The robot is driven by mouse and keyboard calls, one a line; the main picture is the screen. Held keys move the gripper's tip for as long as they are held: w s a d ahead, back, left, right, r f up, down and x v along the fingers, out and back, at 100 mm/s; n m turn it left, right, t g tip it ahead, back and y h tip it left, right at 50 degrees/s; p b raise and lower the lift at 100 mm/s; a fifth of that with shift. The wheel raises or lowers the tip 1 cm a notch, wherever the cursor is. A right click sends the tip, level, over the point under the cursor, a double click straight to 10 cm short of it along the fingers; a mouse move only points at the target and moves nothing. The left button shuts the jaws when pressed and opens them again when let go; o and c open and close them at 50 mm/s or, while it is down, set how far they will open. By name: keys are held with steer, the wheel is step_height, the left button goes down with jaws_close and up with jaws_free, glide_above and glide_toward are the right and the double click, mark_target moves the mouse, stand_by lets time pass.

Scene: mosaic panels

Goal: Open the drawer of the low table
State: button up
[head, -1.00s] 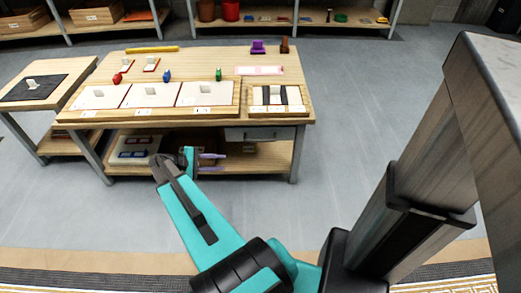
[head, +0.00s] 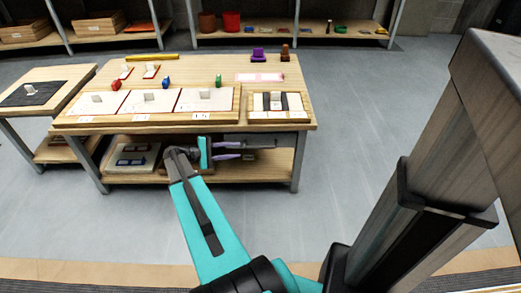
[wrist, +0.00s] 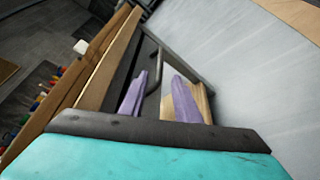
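The low table (head: 306,120) is wooden with grey legs and a lower shelf. Its grey drawer (head: 268,140) sits under the top at the front right, partly behind my gripper; it looks closed. In the wrist view the drawer's dark front (wrist: 122,80) runs along the wooden table edge, with a dark bar handle (wrist: 154,92) standing out from it. My gripper (head: 241,150) is at the drawer's left part in the head view. In the wrist view its purple fingers (wrist: 160,78) are apart, and the handle appears between them. Contact cannot be told.
Mosaic panels (head: 150,99) and small coloured figures stand on the table top. A tray (head: 133,158) lies on the lower shelf at left. A side table (head: 75,72) stands at left, and shelving (head: 265,33) runs along the back. The floor in front and to the right is clear.

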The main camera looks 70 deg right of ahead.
mark_target(261, 147)
steer(key=b+x, duration=0.3)
steer(key=x, duration=1)
steer(key=shift+f, duration=0.1)
jaws_close()
